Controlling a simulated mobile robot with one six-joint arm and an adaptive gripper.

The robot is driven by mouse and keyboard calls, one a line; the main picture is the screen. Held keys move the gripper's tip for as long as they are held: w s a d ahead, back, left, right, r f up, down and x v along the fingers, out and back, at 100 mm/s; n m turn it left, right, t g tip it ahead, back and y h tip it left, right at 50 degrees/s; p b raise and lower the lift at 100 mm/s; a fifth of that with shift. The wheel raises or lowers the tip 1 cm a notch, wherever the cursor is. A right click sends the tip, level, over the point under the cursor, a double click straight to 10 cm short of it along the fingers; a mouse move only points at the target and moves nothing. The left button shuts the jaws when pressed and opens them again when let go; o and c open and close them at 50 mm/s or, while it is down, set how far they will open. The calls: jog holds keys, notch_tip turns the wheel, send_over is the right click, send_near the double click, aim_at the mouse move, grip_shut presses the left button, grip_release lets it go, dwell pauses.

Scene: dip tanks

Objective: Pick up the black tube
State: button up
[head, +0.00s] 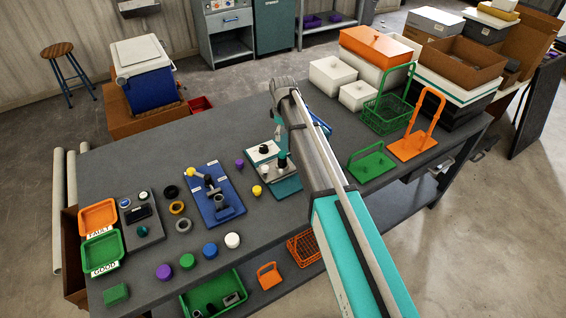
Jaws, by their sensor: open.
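My arm reaches over the grey workbench, and its far end comes down near the white and teal fixture (264,152). I cannot single out the black tube with certainty. A dark grey upright tube (220,203) stands on the blue fixture (228,182), left of my gripper.
Coloured caps, including a purple one (164,272), and several rings (183,225) stand left of centre. A green basket (386,112), orange rack (412,146) and white boxes (357,96) stand right.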

aim_at(283, 153)
jog(key=shift+f+b, duration=3.65)
jog(key=shift+f, duration=0.3)
jog(key=f+b, duration=0.3)
jog(key=shift+s+f, duration=0.25)
jog(key=shift+s, duration=0.05)
jog(key=shift+f+b, duration=0.85)
jog(key=shift+b, duration=0.3)
jog(key=shift+c, duration=0.2)
grip_shut()
